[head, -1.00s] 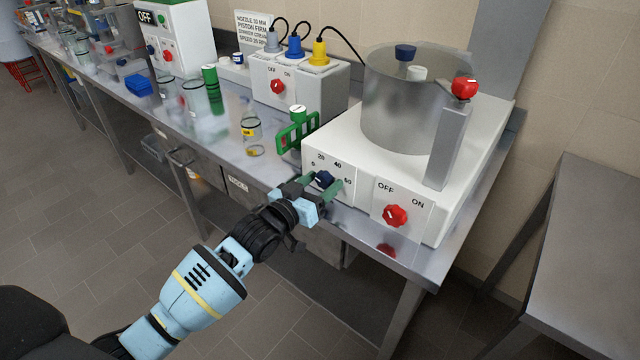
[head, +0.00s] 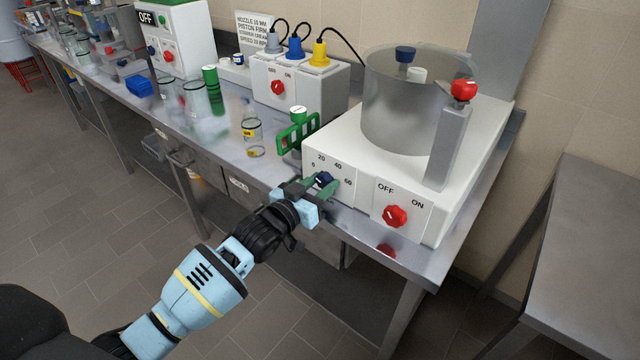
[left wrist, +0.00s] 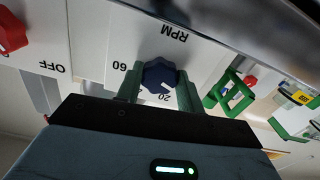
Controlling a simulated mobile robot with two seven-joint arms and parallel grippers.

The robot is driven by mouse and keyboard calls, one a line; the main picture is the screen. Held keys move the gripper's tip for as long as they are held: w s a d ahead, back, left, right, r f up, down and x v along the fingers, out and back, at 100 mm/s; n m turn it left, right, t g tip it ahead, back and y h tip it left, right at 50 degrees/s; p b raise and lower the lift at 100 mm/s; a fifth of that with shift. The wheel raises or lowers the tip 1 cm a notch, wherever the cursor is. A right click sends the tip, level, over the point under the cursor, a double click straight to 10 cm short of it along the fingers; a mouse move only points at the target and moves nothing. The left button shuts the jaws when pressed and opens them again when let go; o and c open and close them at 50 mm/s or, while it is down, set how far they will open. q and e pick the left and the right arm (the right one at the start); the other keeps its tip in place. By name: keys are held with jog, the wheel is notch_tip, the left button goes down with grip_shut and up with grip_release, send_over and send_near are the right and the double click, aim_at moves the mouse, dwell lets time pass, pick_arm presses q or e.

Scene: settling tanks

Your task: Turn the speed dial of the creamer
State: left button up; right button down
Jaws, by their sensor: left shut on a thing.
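The creamer (head: 470,165) is a white box with a grey metal bowl on top, at the right of the bench. Its dark blue speed dial (head: 323,179) sits on the front panel among the numbers 0, 20, 40 and 60. My left gripper (head: 316,184) is shut on the dial, one green finger on each side. In the left wrist view the dial (left wrist: 159,77) shows between the fingers (left wrist: 160,88), with a white pointer mark near the 20. The fingers partly hide the scale. My right gripper is not in view.
A red OFF/ON knob (head: 396,216) is on the same panel, right of the dial. A green rack (head: 298,133) and a glass jar (head: 252,135) stand left of the creamer. A switch box with coloured plugs (head: 300,80) is behind. Floor in front is clear.

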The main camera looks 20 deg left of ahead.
pick_arm(q)
jog(key=m+p, duration=0.1)
jog(key=m, duration=0.2)
jog(key=shift+r, duration=0.15)
jog(key=m+p, duration=0.1)
jog(key=m, duration=0.3)
jog(key=shift+m, duration=0.8)
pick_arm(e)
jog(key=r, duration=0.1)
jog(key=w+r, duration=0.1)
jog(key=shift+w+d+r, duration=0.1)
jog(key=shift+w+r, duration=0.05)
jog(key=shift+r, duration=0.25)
pick_arm(q)
jog(key=shift+f+m, duration=0.2)
jog(key=shift+m, duration=0.1)
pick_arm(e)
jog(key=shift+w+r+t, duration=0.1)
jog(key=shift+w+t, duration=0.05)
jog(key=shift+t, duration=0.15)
pick_arm(q)
jog(key=o, duration=1)
jog(key=shift+a, duration=0.1)
